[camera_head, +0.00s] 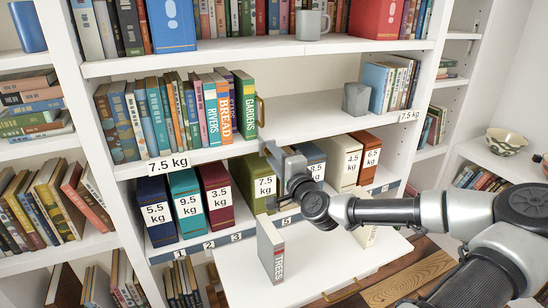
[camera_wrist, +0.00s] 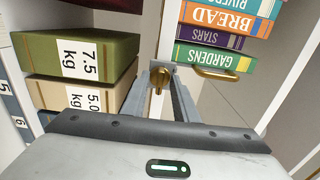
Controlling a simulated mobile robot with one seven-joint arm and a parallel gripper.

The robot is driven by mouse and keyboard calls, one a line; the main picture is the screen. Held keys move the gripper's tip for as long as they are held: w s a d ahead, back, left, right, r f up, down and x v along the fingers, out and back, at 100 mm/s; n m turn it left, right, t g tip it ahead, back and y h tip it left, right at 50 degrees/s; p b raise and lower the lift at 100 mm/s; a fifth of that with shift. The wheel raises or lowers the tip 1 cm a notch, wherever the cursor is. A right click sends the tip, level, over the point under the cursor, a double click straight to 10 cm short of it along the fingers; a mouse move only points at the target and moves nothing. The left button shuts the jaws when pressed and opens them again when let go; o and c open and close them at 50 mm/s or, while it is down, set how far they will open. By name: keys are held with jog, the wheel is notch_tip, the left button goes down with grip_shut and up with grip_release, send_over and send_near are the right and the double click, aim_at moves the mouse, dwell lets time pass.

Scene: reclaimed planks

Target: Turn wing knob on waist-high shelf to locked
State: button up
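The wing knob (camera_wrist: 157,79) is a small brass piece on a pale upright surface in the wrist view. Its wing looks roughly vertical in that picture. My gripper (camera_wrist: 162,76) is open, with one finger on each side of the knob. I cannot tell whether either finger touches it. In the head view, my gripper (camera_head: 269,150) is at the front of the shelf (camera_head: 215,154), just below and right of the green GARDENS book (camera_head: 245,105). The knob is hidden behind my gripper there.
A brass handle (camera_wrist: 215,73) is close beside the knob. Labelled boxes, including a green 7.5 kg one (camera_head: 256,185), stand on the shelf below. A grey TREES book (camera_head: 270,248) stands on a white surface (camera_head: 320,262) under my arm. A grey block (camera_head: 356,98) sits right.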

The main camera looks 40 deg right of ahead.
jog(key=shift+c, duration=0.3)
grip_shut()
jog(key=shift+n+b, duration=1.5)
jog(key=shift+n, duration=7.4)
